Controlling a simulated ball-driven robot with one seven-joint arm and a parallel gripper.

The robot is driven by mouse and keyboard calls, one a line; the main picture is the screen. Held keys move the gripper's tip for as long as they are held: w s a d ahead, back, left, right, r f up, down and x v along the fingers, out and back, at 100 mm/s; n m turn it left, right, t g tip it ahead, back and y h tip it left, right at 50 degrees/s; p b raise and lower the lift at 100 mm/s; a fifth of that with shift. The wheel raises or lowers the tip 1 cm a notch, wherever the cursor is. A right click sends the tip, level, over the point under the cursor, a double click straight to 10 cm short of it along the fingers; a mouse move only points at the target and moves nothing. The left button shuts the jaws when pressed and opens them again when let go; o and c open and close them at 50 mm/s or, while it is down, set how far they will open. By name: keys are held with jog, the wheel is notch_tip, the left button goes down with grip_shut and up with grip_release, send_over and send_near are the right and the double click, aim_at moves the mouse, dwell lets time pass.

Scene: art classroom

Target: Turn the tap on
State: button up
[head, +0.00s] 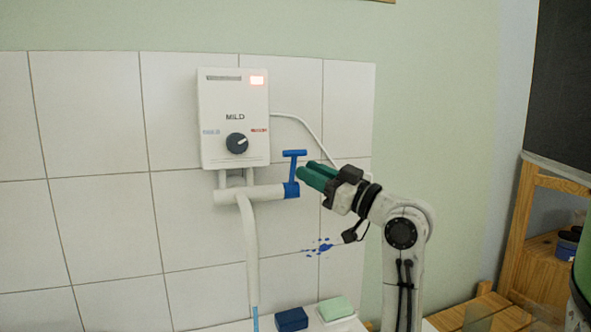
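The tap is a white horizontal pipe (250,193) under a white wall heater, with a blue collar (291,190) at its right end. A blue T-shaped handle (294,154) stands upright above the collar. My gripper (304,174), with dark green fingers, comes in from the right. Its tips are just right of the handle's stem and look close to it; I cannot tell whether they touch. The two fingers appear one behind the other, so the gap between them is hidden.
The heater (234,118) has a dark knob (237,143) and a lit red display. A white spout pipe (250,250) drops from the tap, with blue at its bottom. A dark blue block (291,319) and a green block (335,308) lie below. Wooden furniture (520,230) stands right.

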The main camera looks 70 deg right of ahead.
jog(key=v, duration=0.3)
jog(key=shift+s+a+f, duration=0.1)
jog(key=shift+s, duration=0.25)
dwell(0.3)
